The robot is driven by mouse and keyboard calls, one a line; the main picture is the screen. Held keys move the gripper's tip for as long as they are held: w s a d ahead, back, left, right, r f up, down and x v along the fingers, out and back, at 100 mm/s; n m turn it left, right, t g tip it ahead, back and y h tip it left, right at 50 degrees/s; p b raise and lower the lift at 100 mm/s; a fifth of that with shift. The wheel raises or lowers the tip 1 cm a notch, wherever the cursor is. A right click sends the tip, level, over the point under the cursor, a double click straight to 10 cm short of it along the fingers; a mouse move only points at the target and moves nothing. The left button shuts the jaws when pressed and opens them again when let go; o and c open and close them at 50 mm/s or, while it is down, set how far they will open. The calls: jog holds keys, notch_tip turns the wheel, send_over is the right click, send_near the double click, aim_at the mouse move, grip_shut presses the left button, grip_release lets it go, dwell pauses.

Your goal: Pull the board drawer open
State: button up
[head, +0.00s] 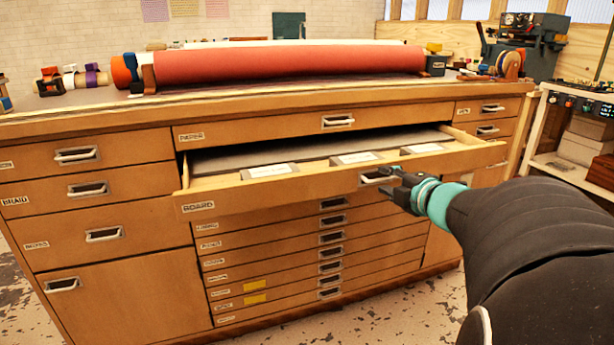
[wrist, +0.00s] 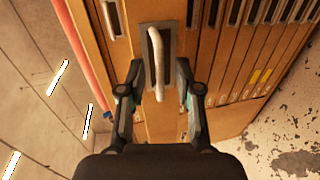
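The wide board drawer (head: 290,192), with a "BOARD" label at its left, stands partly pulled out of the wooden cabinet. Grey sheet material and several pale labelled cards show inside it. Its pale bar handle (head: 377,177) is on the front; the wrist view shows the handle (wrist: 157,62) upright in the picture. My gripper (head: 393,182) is at this handle. In the wrist view its fingers (wrist: 158,72) are apart, one on each side of the bar, with a gap showing on both sides. I see no clear contact.
The paper drawer (head: 270,127) above is shut. Several shallow drawers (head: 315,240) below and side drawers (head: 80,190) are shut. A red roll (head: 290,64) lies on the cabinet top. A white shelf (head: 560,165) stands at the right. Worn floor (head: 425,310) shows in front.

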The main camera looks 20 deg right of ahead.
jog(key=v, duration=0.7)
dwell(0.3)
jog(key=x, duration=0.7)
jog(key=shift+w, duration=0.65)
jog(key=shift+a, duration=0.1)
